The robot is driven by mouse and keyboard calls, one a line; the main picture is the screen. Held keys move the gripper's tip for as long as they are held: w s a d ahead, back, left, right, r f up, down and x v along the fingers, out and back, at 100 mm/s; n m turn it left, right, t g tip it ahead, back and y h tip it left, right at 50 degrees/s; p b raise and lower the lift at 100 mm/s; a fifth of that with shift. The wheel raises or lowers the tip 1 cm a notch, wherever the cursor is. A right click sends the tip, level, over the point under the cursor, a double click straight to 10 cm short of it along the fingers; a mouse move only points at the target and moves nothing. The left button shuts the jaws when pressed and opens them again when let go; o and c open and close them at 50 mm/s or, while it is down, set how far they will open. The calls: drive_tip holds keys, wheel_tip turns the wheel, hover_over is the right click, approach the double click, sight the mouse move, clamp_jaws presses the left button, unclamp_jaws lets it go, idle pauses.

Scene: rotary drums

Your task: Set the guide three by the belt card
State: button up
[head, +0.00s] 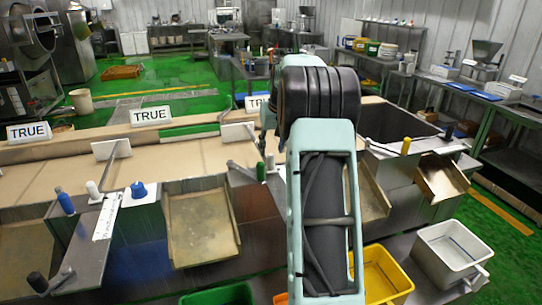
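Three white cards reading TRUE stand along the far side of the tan belts: a left card (28,131), a middle card (151,116) and a right card (257,102), partly covered by my arm. A white guide plate (110,149) on a rod stands over the left belt, and another guide plate (238,131) stands farther right. I cannot tell which guide is number three; others may be behind my arm. A white marked strip (105,217) lies at the front left. The end of my arm, with my gripper (262,143), is mostly hidden behind my own links; its fingers cannot be made out.
Metal chutes, left (202,225) and right (442,177), slope toward me. A yellow bin (385,277), a white bin (452,250) and a green bin (218,296) stand in front. Green floor lies behind.

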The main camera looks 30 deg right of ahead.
sight(271, 154)
drive_tip(key=x, duration=0.5)
clamp_jaws()
idle(0.3)
